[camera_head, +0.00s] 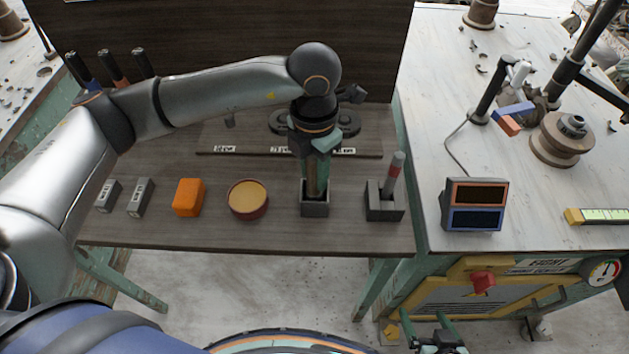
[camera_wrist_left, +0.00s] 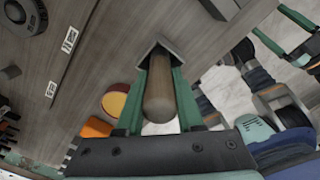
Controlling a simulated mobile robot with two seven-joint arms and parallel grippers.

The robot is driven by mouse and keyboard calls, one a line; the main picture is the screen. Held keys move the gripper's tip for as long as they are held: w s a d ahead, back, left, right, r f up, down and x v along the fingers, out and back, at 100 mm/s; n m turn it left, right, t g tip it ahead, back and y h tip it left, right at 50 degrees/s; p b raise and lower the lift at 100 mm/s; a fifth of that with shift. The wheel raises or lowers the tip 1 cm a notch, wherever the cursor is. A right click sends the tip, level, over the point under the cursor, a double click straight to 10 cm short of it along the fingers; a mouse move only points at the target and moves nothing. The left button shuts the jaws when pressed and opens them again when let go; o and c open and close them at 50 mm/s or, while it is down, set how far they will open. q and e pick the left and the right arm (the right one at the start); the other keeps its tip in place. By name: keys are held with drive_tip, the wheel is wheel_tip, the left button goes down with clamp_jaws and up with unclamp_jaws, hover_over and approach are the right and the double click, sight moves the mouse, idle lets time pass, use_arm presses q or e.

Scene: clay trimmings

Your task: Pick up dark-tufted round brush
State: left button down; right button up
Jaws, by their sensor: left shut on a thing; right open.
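My left gripper (camera_head: 314,186) points down at the workbench. Its green fingers are shut on a round wooden handle (camera_wrist_left: 158,95), seen end-on between them in the left wrist view; I take it for the brush. The handle stands upright in a grey square holder (camera_head: 314,209), whose edge also shows in the left wrist view (camera_wrist_left: 168,43). The brush's tuft is not visible, so its colour cannot be told. My right gripper (camera_head: 424,315) is open and empty at the bottom of the head view, below the bench edge.
A round tan-filled dish (camera_head: 248,198), an orange block (camera_head: 188,197) and small grey blocks (camera_head: 140,197) line the left. A dark display (camera_head: 475,204) stands on the right table.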

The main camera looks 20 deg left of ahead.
use_arm(q)
drive_tip(key=shift+r, duration=0.15)
wheel_tip(320, 180, up, 10)
drive_tip(key=shift+f, duration=0.1)
idle(0.6)
idle(0.4)
